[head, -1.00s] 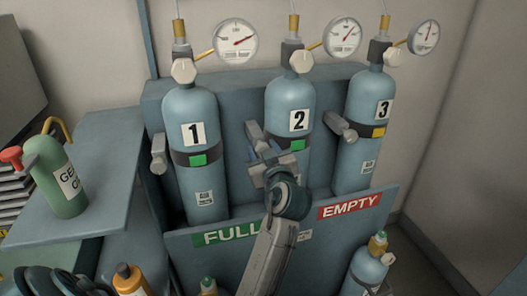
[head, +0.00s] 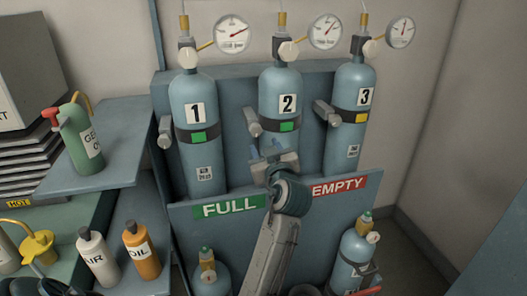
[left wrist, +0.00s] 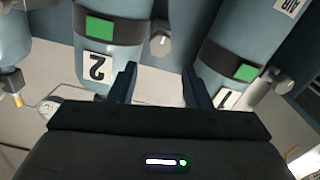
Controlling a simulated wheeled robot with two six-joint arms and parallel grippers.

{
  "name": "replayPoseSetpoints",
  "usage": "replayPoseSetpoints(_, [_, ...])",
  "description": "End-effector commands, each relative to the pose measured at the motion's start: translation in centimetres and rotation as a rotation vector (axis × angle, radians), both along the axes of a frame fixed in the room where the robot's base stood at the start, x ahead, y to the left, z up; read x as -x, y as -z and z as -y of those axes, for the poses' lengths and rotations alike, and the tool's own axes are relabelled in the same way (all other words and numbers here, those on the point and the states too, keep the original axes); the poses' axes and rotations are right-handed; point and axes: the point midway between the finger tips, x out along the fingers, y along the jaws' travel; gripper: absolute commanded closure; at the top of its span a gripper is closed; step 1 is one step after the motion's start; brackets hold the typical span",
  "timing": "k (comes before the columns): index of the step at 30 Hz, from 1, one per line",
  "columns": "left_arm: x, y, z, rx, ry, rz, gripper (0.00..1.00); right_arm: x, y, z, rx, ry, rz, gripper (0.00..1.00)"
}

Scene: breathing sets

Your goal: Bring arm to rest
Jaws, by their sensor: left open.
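My left gripper (head: 270,158) is open and empty in front of the lower part of cylinder 2 (head: 282,88). In the left wrist view its two dark fingers (left wrist: 160,88) stand apart with nothing between them. That view is upside down, with cylinder 2 (left wrist: 97,66) on the left and cylinder 1 (left wrist: 228,70) on the right. In the head view, cylinder 1 (head: 194,92) and cylinder 3 (head: 357,92) stand upright in the same rack. Cylinders 1 and 2 carry green tags, and cylinder 3 carries a yellow one. My right gripper is not seen.
The rack's front panel (head: 330,225) bears FULL and EMPTY signs. Small cylinders stand low in front, one at the right (head: 353,255). White (head: 97,258) and orange (head: 141,252) bottles stand lower left.

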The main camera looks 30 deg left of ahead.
Motion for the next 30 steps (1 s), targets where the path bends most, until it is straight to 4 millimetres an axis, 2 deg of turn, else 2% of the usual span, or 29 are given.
replayPoseSetpoints(22, [-0.2,0.3,0.1,-0.002,0.005,-0.009,0.56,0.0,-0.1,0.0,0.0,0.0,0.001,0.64])
replayPoseSetpoints(23, [-0.4,0.8,0.2,-0.004,0.011,-0.021,0.56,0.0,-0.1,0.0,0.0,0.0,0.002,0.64])
replayPoseSetpoints(26, [-1.6,3.7,0.7,-0.017,0.054,-0.098,0.56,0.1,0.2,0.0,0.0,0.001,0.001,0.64])
replayPoseSetpoints(29, [-3.1,9.6,1.6,-0.037,0.133,-0.237,0.56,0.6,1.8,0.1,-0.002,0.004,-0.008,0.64])
replayPoseSetpoints(30, [-3.5,12.5,2.0,-0.042,0.171,-0.302,0.56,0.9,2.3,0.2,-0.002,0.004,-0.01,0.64])
